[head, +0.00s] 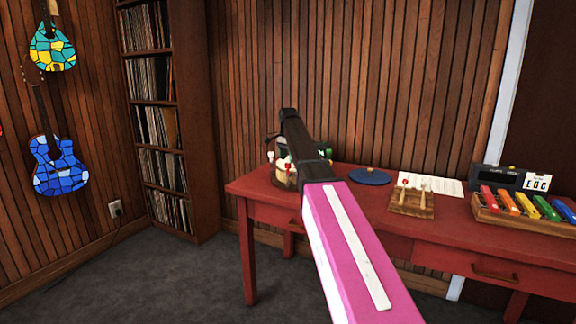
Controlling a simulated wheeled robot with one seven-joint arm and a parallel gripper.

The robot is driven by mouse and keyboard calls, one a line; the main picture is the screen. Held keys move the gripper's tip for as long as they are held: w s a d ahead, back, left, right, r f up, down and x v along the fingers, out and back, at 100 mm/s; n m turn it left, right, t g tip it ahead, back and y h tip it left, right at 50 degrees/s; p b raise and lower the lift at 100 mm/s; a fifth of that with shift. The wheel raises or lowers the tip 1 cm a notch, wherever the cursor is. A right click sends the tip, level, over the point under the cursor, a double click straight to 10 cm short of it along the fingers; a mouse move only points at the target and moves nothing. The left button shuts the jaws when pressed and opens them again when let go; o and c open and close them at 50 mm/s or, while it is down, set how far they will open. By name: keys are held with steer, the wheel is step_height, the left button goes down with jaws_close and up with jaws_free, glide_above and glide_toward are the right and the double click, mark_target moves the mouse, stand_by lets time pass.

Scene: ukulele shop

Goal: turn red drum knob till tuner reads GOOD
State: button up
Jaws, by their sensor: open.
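A small drum (286,179) stands at the left end of the red table, largely hidden behind my pink and black arm. My gripper (271,138) is open; only a dark part shows left of my arm, just above the drum. The fingertips are not clear, and I cannot tell whether they touch the knob. The dark tuner box (497,177) stands at the table's right back; its small lettering is too blurred to read surely. A white card with large letters is at its right side.
The red table (350,200) carries a blue disc (369,176), a wooden block with two mallets (411,203), a white sheet (433,184) and a colored-bar xylophone (520,212). A record shelf (160,120) stands at left. The grey floor before the table is clear.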

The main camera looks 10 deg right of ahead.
mark_target(288, 164)
steer(key=shift+f, duration=1.7)
steer(key=c, duration=0.9)
steer(key=shift+n, duration=3.1)
steer(key=o, duration=0.9)
